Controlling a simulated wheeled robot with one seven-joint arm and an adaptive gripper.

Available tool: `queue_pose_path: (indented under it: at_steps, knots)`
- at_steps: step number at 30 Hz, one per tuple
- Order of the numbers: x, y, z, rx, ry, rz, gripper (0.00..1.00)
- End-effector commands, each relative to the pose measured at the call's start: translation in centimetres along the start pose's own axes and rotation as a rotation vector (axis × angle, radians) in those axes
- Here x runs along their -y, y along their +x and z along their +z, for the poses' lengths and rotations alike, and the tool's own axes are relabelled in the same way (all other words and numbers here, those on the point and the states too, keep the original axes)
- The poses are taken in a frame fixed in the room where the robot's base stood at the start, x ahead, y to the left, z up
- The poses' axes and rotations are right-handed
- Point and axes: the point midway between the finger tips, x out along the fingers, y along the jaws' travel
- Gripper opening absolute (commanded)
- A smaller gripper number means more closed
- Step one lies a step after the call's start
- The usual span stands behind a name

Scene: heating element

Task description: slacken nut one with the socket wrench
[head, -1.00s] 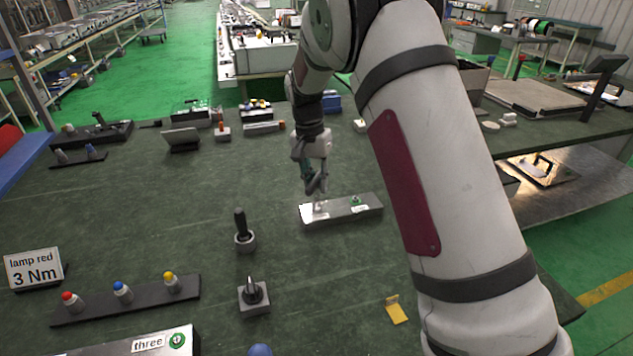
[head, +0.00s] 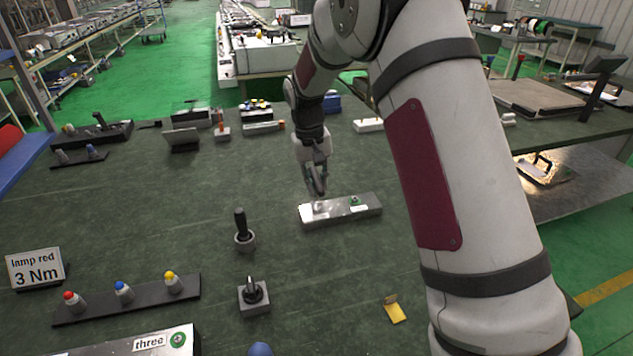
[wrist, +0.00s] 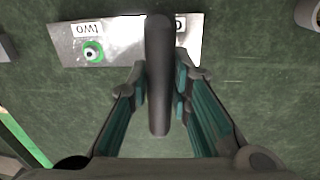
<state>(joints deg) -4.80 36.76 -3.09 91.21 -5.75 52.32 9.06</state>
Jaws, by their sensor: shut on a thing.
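A shiny metal plate (head: 342,212) lies on the bench, below my gripper. Its right half bears nut two, with a green ring (head: 355,201); the wrist view shows this nut (wrist: 93,52) beside the label "two" (wrist: 88,29). My gripper (head: 317,190) is above the plate's left end. In the wrist view my gripper (wrist: 158,95) is shut on a dark bar, the socket wrench's handle (wrist: 158,75). The handle covers part of the plate and a second label (wrist: 181,28). Nut one and the wrench's socket end are hidden, so I cannot tell whether they touch.
Two dark-handled tools stand in holders (head: 245,240) (head: 254,298) left of and nearer than the plate. Bench right of the plate is clear.

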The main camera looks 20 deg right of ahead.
Motion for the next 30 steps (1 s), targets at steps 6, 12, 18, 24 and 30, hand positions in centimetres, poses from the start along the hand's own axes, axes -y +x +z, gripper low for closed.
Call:
queue_pose_path:
  at_steps: [6,12,18,24,30]
  knots:
    - [0.05,-0.01,-0.03,-0.008,-0.060,-0.001,0.00]
    - [-0.02,-0.02,0.00,-0.011,-0.095,-0.002,0.00]
    - [-0.19,-0.01,0.06,-0.035,-0.321,-0.003,0.00]
    - [-0.11,0.03,-0.01,-0.046,-0.408,-0.004,0.00]
    - [-0.12,0.03,-0.02,-0.047,-0.413,-0.004,0.00]
